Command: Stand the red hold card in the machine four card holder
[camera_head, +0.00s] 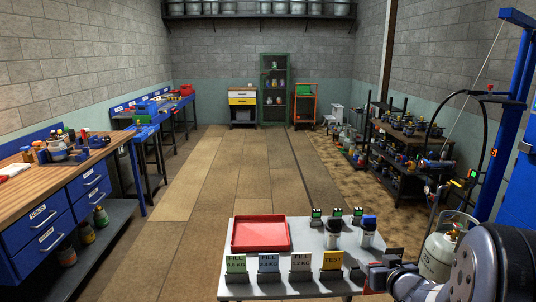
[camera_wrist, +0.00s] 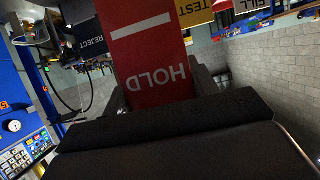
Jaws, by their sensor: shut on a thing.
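The red HOLD card (camera_wrist: 150,60) fills the upper middle of the wrist view, with its white lettering upside down there. My gripper (camera_wrist: 155,88) is shut on it, with a dark finger on each side of the card. In the head view my gripper (camera_head: 380,276) is at the lower right, beside the front right corner of the grey table (camera_head: 300,287). Along the table's front edge stand three FILL cards, one of them the 1.2 KG card (camera_head: 301,262), and a yellow TEST card (camera_head: 332,260), in dark holders. I cannot tell which holder belongs to machine four.
A red tray (camera_head: 260,249) lies on the table's left part. Small devices with green displays and cylinders (camera_head: 333,240) stand at its back right. A dark REJECT card (camera_wrist: 88,38) shows in the wrist view. A gas cylinder (camera_head: 440,258) and blue frame stand right.

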